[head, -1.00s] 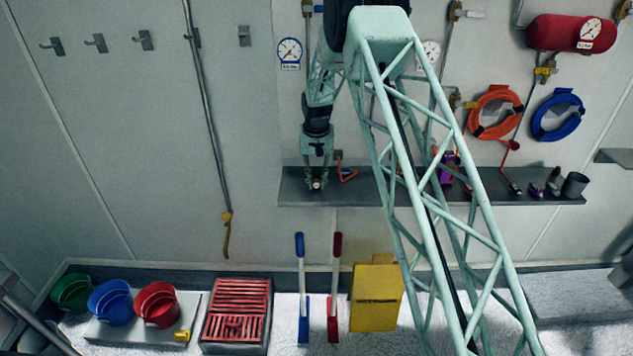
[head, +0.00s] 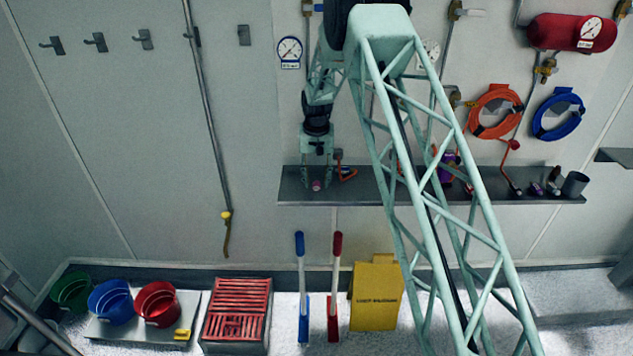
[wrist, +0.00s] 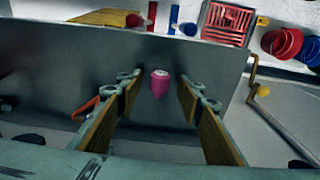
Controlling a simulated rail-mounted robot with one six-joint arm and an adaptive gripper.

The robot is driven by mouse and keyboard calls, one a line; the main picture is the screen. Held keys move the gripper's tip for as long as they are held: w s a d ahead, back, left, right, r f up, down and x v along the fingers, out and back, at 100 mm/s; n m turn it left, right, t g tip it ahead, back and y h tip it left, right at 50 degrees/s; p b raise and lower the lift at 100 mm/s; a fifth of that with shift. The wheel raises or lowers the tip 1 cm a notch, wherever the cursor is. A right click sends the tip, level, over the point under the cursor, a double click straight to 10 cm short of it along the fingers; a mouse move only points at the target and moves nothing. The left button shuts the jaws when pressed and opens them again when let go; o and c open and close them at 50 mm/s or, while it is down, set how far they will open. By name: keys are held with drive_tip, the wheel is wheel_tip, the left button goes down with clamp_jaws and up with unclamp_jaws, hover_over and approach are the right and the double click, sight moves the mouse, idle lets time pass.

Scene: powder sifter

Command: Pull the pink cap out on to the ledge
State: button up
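The pink cap (wrist: 159,83) stands on the grey ledge (wrist: 205,70). In the wrist view it is between the two fingers of my gripper (wrist: 157,91), near their tips, with a clear gap on each side. My gripper is open and holds nothing. In the head view my gripper (head: 317,178) hangs over the left end of the ledge (head: 360,197), and the pink cap (head: 316,186) shows small between its fingertips. The underside of the cap is hidden.
An orange-red handled item (head: 346,173) lies on the ledge just right of my gripper. Purple items and a dark cup (head: 575,184) stand farther right. Below are a yellow sign (head: 376,295), blue and red tools, a red grate (head: 236,310) and buckets.

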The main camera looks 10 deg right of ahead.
wheel_tip(320, 180, up, 12)
drive_tip(key=s, duration=0.1)
drive_tip(key=shift+f, duration=0.15)
idle(0.6)
drive_tip(key=shift+a, duration=0.1)
idle(0.7)
